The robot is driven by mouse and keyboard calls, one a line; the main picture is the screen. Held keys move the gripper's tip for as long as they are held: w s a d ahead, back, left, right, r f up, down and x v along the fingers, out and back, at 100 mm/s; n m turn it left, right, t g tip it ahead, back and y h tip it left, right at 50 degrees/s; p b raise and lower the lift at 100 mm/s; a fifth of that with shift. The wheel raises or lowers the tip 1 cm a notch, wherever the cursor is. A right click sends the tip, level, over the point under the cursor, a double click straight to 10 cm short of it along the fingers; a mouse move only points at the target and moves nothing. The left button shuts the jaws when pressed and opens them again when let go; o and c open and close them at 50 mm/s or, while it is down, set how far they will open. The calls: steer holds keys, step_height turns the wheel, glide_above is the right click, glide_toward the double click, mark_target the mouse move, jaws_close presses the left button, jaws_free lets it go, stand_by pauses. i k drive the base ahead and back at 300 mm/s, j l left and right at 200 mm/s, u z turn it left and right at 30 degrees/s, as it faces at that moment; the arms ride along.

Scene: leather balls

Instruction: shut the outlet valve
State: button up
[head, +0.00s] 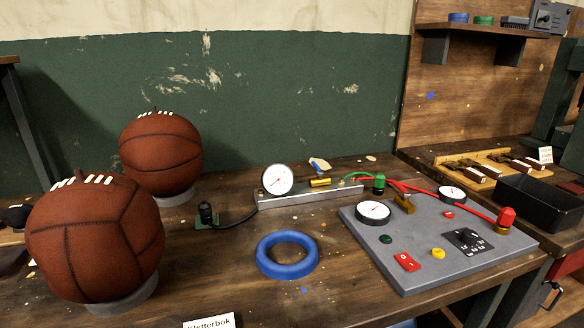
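A grey panel (430,264) lies on the workbench at the right, with two round white gauges, buttons and a dark dial plate (467,239). A red knob (507,217) on a brass base stands at its right corner, joined to a red hose (433,190). A green knob (379,184) stands at the panel's far edge, by a green hose. No readable label marks which part is the outlet valve. Whether either knob is open or shut cannot be told. My gripper is not in view.
Two brown leather balls (95,240) (160,153) rest on ring stands at the left. An empty blue ring (287,254) lies mid-bench. A metal bar with a gauge (278,180) lies behind it. A black tray (540,203) stands at the right. The bench front-centre is mostly clear.

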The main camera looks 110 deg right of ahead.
mark_target(407, 195)
steer(key=k+l+z, duration=0.35)
steer(key=k, duration=0.15)
steer(key=k+l+z, duration=0.35)
steer(key=k+j, duration=0.1)
